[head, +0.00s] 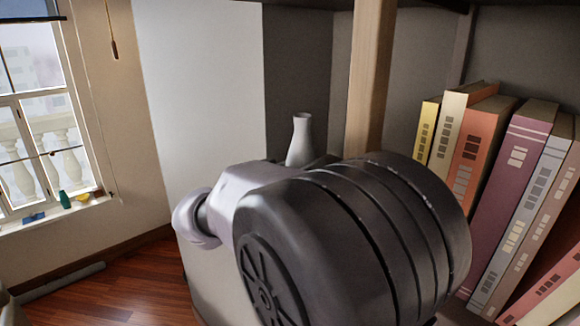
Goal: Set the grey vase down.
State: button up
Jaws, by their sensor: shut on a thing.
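A pale grey vase (300,140) with a narrow neck and flared mouth shows upright in the head view, just left of the wooden post. Its lower part is hidden behind my arm, so I cannot see what is under it. My arm's large dark joint and paler link fill the lower middle of the view. My gripper is hidden behind them, so its hold on the vase does not show.
A wooden post (370,80) stands close to the right of the vase. Several books (515,180) lean on the shelf at the right. A window (35,110) with small objects on its sill is at the far left. Open wooden floor (110,285) lies at the lower left.

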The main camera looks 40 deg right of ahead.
jog(key=shift+f, duration=0.1)
jog(key=o, duration=1.2)
jog(key=shift+d, duration=0.1)
jog(key=o, duration=0.5)
jog(key=shift+r, duration=0.2)
jog(key=b+v, duration=0.1)
jog(key=v, duration=1.1)
